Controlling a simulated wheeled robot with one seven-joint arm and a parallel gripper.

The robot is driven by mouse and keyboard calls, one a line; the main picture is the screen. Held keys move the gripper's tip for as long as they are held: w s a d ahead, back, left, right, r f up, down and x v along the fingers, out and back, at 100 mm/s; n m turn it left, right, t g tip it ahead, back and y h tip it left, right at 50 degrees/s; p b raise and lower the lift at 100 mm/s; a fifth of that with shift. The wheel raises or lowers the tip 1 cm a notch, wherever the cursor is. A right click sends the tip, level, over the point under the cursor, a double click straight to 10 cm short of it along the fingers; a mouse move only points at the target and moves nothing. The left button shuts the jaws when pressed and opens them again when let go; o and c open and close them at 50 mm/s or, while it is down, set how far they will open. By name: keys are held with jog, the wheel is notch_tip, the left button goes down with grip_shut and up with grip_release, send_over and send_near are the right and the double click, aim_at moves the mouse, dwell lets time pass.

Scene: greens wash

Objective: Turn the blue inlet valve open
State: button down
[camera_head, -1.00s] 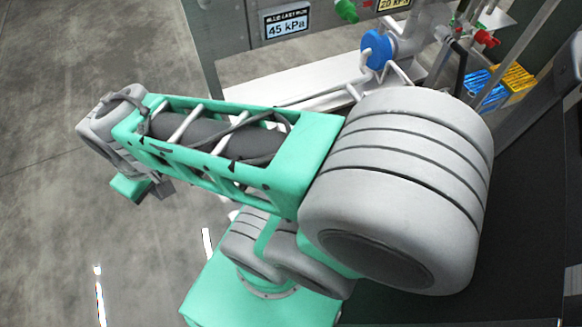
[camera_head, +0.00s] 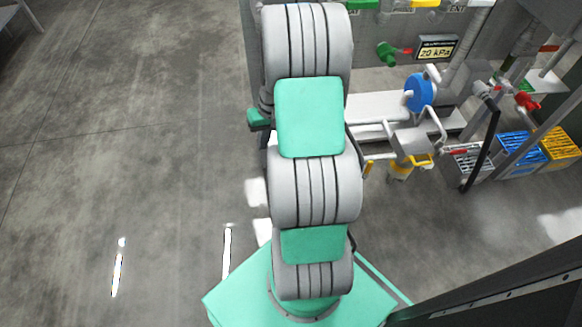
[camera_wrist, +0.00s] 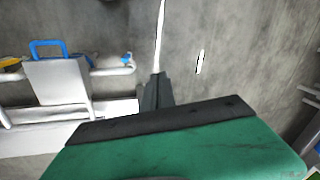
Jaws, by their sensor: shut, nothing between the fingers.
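My gripper (camera_wrist: 155,92) shows in the wrist view as dark fingers close together, shut and empty, pointing over the grey floor. In the head view my arm hides it. A blue round part (camera_head: 420,93) sits on the pipework right of my arm in the head view; I cannot tell whether it is the inlet valve. In the wrist view a small blue piece (camera_wrist: 127,57) sits at the end of a pale pipe, left of the fingers and apart from them. A blue handle (camera_wrist: 48,46) stands on a grey box further left.
A green valve (camera_head: 387,53) and a red valve (camera_head: 527,101) are on the pipework. A 20 kPa sign (camera_head: 437,48) hangs behind. A yellow-handled part (camera_head: 419,160) stands low beside my arm. Blue (camera_head: 518,147) and yellow (camera_head: 557,144) crates are at right. Floor at left is clear.

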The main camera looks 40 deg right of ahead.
jog(key=s+d+f+m+t+y+p, duration=0.1)
jog(key=s+d+f+m, duration=0.15)
jog(key=d+f, duration=0.35)
jog(key=s+d+f+m+y+p, duration=0.1)
jog(key=s+d+f+p, duration=0.15)
jog(key=d+f, duration=0.35)
jog(key=b+x, duration=0.4)
jog(key=x, duration=0.7)
jog(key=shift+s+f+t, duration=0.3)
jog(key=shift+d, duration=0.1)
